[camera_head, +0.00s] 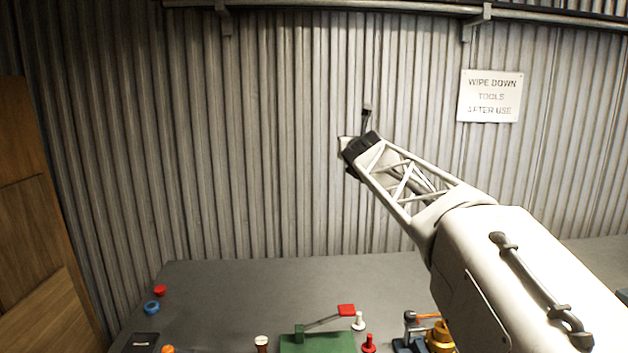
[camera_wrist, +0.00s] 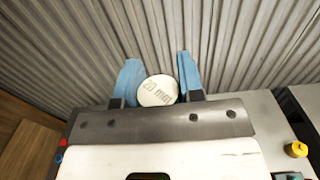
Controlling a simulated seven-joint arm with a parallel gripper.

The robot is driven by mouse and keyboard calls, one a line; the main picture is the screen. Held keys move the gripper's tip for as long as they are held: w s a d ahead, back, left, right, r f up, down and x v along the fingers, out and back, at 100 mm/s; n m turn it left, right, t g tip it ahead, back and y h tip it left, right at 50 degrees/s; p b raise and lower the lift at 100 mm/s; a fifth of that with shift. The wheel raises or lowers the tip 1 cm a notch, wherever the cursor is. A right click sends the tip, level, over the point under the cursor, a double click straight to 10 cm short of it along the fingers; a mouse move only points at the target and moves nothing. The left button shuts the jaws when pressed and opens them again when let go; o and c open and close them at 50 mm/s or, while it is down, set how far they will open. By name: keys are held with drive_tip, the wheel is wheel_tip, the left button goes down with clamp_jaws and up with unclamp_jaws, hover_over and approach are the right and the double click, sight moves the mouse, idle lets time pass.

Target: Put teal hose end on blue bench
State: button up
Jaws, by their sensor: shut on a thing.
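My gripper (camera_wrist: 157,72) has two blue fingers, shut on a round pale disc-shaped piece (camera_wrist: 157,92) marked "20 mm" in the wrist view. In the head view my gripper (camera_head: 354,148) is raised high in front of the corrugated wall, well above the grey worktop, and its fingers and what they hold are mostly hidden by the arm's end. I cannot make out a teal hose end or a blue bench in either view.
The grey worktop (camera_head: 230,290) has a green block with a red-tipped lever (camera_head: 318,340), a blue ring (camera_head: 151,307), a red cap (camera_head: 160,290), a white peg (camera_head: 358,321), a red peg (camera_head: 369,344) and a yellow fitting (camera_head: 440,337). Its left middle is clear. A wooden panel (camera_head: 35,210) stands left.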

drive_tip(key=shift+a, duration=0.1)
drive_tip(key=w+a+f+n+g+y, duration=0.3)
drive_tip(key=a+f+n+g+y, duration=0.45)
drive_tip(key=a+f+y, duration=0.85)
drive_tip(key=s+a+f+n+g, duration=0.6)
drive_tip(key=s+f+n+g, duration=0.1)
drive_tip(key=f, duration=0.4)
drive_tip(key=s+a+f+n+g, duration=0.6)
drive_tip(key=s+f+n+g, duration=0.2)
drive_tip(key=s+f+g, duration=0.2)
drive_tip(key=shift+s+a+f+y, duration=0.25)
drive_tip(key=shift+s+f, duration=0.3)
drive_tip(key=shift+f, duration=0.55)
drive_tip(key=shift+f+g, duration=0.2)
drive_tip(key=shift+g, duration=0.05)
drive_tip(key=shift+f, duration=3.15)
